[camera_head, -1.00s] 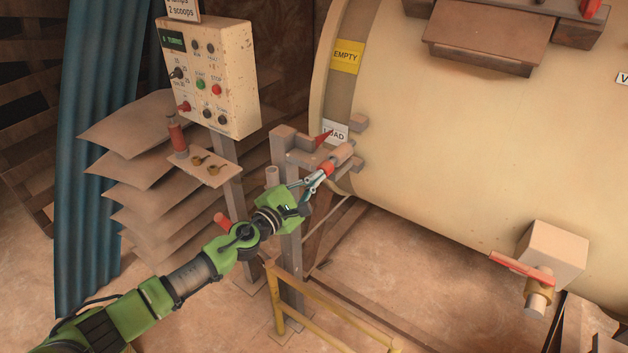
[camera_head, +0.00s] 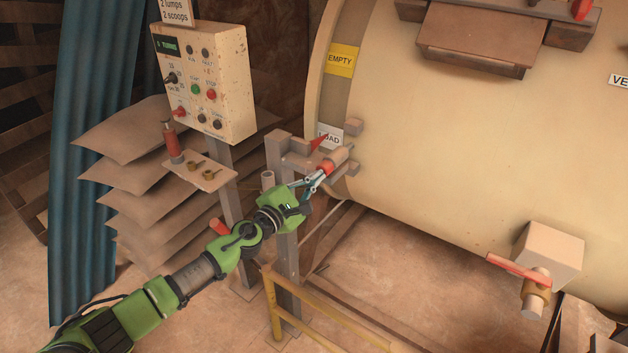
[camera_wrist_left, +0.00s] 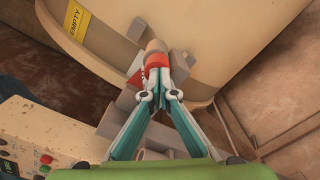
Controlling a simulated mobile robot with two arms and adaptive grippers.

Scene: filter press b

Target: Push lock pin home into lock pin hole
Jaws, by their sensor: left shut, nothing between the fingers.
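The lock pin, a tan cylinder with a red end, lies in a grey bracket at the drum's rim in the head view; its red end (camera_head: 326,168) faces my left gripper. The red end (camera_wrist_left: 156,61) and tan body also show in the left wrist view. My left gripper (camera_head: 318,176) is shut and empty, its fingertips (camera_wrist_left: 160,76) at or very near the red end; I cannot tell if they touch. The lock pin hole is hidden, so how deep the pin sits cannot be told. My right gripper is not in view.
A grey post (camera_head: 284,215) carries the bracket (camera_head: 290,160) close to my left wrist. The control box (camera_head: 207,80) and a small shelf (camera_head: 205,178) stand left. A yellow rail (camera_head: 325,318) runs below. The large cream drum (camera_head: 450,150) fills the right, with a red-handled valve (camera_head: 535,280).

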